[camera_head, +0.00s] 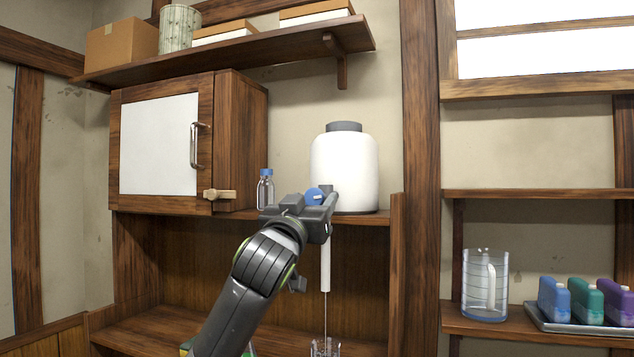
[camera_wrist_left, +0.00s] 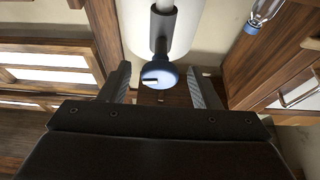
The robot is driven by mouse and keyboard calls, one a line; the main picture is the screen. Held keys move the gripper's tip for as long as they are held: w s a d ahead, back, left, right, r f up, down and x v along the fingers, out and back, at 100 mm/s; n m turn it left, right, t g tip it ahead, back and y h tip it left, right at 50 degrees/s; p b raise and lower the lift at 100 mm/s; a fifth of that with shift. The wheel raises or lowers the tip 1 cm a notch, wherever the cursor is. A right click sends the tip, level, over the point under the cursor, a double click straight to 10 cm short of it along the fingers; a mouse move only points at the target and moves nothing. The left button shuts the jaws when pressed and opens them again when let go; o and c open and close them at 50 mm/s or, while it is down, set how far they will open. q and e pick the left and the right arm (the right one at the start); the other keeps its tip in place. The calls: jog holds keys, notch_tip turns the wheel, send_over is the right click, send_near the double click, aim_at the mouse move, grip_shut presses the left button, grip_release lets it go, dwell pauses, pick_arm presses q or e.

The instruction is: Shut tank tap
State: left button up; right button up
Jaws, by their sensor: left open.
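The white tank (camera_head: 343,165) with a grey lid stands on the wooden shelf. Its tap has a round blue knob (camera_head: 313,195) with a white mark, also seen in the left wrist view (camera_wrist_left: 158,73). My left gripper (camera_wrist_left: 160,86) is open, with one finger on each side of the knob and visible gaps between. In the head view my left gripper (camera_head: 316,203) covers part of the tap. A white tube (camera_head: 325,266) hangs below, and a thin stream runs from it into a clear beaker (camera_head: 325,348), which is cut off by the frame. My right gripper is not in view.
A clear bottle with a blue cap (camera_head: 265,190) stands left of the tank, beside a wooden cabinet (camera_head: 240,140). A wooden post (camera_head: 397,270) stands to the right. A clear jug (camera_head: 485,285) and a tray (camera_head: 540,322) of coloured bottles sit on the right shelf.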

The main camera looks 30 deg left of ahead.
aim_at(313, 200)
pick_arm(q)
jog(key=shift+p+x, duration=0.6)
jog(key=shift+x, duration=1.1)
jog(key=shift+c, duration=0.5)
jog(key=c, duration=0.9)
jog(key=shift+m+h+p, duration=0.4)
jog(key=shift+m+h, duration=0.3)
jog(key=shift+m, duration=1)
jog(key=o, duration=1)
